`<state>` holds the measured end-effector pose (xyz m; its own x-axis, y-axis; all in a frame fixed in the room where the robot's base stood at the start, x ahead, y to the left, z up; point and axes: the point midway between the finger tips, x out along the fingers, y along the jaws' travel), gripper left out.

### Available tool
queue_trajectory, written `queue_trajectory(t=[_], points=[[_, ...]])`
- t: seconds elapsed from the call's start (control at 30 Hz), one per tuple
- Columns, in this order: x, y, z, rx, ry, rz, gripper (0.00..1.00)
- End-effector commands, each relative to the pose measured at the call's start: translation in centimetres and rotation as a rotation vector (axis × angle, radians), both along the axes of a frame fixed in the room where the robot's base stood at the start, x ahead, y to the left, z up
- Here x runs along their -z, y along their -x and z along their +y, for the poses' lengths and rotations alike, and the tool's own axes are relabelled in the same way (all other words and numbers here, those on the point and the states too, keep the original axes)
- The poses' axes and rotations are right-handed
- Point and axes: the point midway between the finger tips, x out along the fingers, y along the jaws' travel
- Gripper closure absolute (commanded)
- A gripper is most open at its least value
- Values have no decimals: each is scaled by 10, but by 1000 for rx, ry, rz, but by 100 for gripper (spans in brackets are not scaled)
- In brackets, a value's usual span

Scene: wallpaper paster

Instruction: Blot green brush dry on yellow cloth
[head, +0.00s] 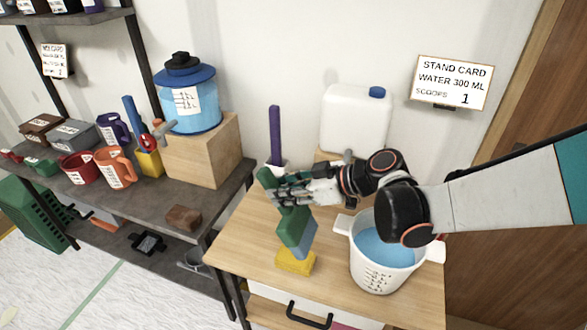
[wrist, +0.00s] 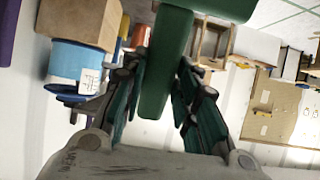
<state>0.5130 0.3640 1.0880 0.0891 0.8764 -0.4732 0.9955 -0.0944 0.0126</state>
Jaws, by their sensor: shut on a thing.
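The green brush (head: 290,227) is upright, with a green handle and block and blue-grey bristles at the bottom. My gripper (head: 277,186) is shut on its handle. In the wrist view the green handle (wrist: 167,62) runs between the two fingers. The yellow cloth (head: 295,262) is a small folded block on the wooden table (head: 236,247). The brush's bristles are right above the cloth; I cannot tell whether they touch it.
A white bucket of blue water (head: 377,274) stands right of the cloth. Behind are a purple-handled tool (head: 275,133) and a white jug (head: 355,118). A dark bench (head: 140,195) at left holds mugs, boxes and a blue dispenser (head: 190,105).

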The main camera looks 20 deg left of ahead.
Motion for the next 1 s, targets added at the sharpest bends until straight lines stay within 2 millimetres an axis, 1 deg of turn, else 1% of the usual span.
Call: queue_trajectory(t=[0.5, 0.57, 0.77, 1.0], points=[[-1, 0, -1, -1, 0, 6, 100], [2, 0, -1, -1, 0, 6, 100], [17, 0, -1, -1, 0, 6, 100], [44, 0, -1, -1, -1, 6, 100]])
